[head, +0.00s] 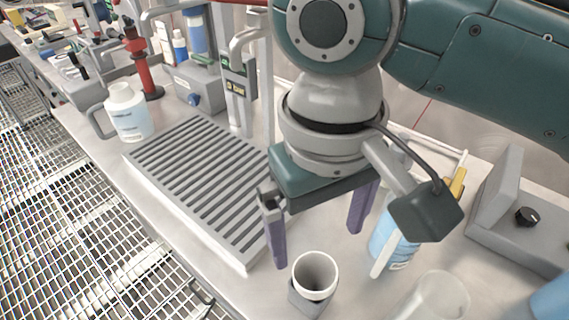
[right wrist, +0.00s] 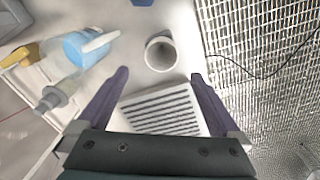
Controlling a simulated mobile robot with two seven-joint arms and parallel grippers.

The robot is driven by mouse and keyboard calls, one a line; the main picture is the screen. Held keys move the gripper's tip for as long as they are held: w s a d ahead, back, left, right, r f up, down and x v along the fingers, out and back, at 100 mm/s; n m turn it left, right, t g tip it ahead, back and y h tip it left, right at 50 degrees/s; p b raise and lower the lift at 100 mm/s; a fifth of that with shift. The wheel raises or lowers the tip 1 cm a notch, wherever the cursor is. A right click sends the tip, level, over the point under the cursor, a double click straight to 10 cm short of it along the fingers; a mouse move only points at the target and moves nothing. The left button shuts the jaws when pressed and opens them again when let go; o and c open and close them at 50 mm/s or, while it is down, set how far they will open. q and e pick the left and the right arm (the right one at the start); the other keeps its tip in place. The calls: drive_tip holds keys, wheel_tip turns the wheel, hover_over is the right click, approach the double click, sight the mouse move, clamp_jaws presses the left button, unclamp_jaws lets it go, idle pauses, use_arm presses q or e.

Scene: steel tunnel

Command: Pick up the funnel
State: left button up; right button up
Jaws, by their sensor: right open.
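A white, round-mouthed, hollow piece that looks like the funnel (head: 316,275) stands upright on the bench near the bottom of the head view, with a grey block at its base. It also shows in the right wrist view (right wrist: 160,53), mouth towards the camera. My right gripper (head: 317,247) has two purple fingers, spread wide and empty. In the head view they hang above and behind the funnel. In the right wrist view the fingertips (right wrist: 160,73) lie either side of its line, short of it. Nothing is held. My left gripper is not in view.
A grey slatted rack (head: 190,170) lies left of the gripper. A blue-labelled bottle (head: 383,243) and a translucent beaker (head: 440,296) stand close right of the funnel. A grey device with a knob (head: 527,216) is at right. A white jug (head: 127,112) stands far left. Floor grating lies beyond the bench edge.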

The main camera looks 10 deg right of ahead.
sight(316, 273)
wheel_tip(316, 273, down, 2)
drive_tip(key=shift+f, duration=0.15)
drive_tip(key=f, duration=0.1)
drive_tip(key=f+b, duration=0.1)
drive_tip(key=f, duration=0.3)
drive_tip(key=shift+s+d+f, duration=0.1)
drive_tip(key=shift+s+f, duration=0.15)
drive_tip(key=c, duration=1.5)
wheel_tip(316, 273, up, 20)
drive_tip(key=p, duration=0.5)
